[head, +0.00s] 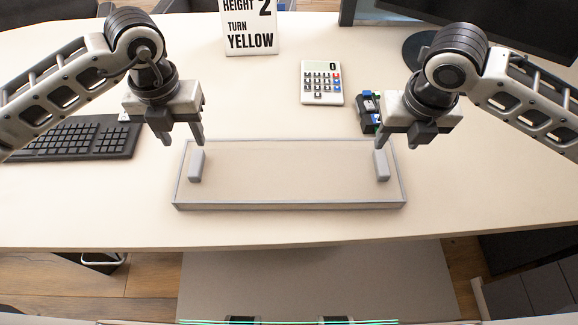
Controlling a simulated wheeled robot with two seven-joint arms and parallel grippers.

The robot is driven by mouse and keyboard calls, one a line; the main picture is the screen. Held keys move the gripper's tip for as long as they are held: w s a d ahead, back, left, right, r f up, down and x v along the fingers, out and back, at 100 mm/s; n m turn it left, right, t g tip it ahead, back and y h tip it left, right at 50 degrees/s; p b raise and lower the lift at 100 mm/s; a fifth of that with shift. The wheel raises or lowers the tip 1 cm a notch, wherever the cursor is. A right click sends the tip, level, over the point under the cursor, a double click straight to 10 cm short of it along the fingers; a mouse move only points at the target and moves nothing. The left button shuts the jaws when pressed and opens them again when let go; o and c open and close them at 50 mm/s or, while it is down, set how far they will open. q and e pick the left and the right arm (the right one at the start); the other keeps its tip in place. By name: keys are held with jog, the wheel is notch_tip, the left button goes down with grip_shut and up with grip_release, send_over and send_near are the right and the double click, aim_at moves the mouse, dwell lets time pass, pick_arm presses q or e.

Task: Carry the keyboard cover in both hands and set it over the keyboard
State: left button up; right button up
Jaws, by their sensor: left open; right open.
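The keyboard cover (290,204) is a long, shallow, clear-topped piece with grey edges and a grey upright handle near each end. It lies on the desk in front of me. The black keyboard (85,140) lies on the desk at the left, partly hidden behind my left arm. My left gripper (184,140) is open and empty, above and just behind the cover's left handle (197,165). My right gripper (397,143) is open and empty, above and just behind the cover's right handle (381,165). Neither gripper appears to touch a handle.
A white calculator (321,83) and a small dark blue-and-black item (368,110) lie behind the cover. A sign (249,28) stands at the back. A monitor (500,25) stands at the back right. The desk (100,215) is clear at the front left.

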aim_at(195, 162)
pick_arm(q)
notch_tip(195, 162, down, 8)
jog(key=shift+f, duration=0.25)
pick_arm(e)
jog(key=f, duration=0.2)
jog(key=w+f, duration=0.1)
jog(key=f, duration=0.5)
jog(key=shift+w+f, duration=0.15)
jog(key=shift+f, duration=0.05)
pick_arm(q)
jog(key=shift+c, duration=0.4)
pick_arm(e)
jog(key=shift+c, duration=0.4)
pick_arm(q)
grip_shut()
pick_arm(e)
grip_shut()
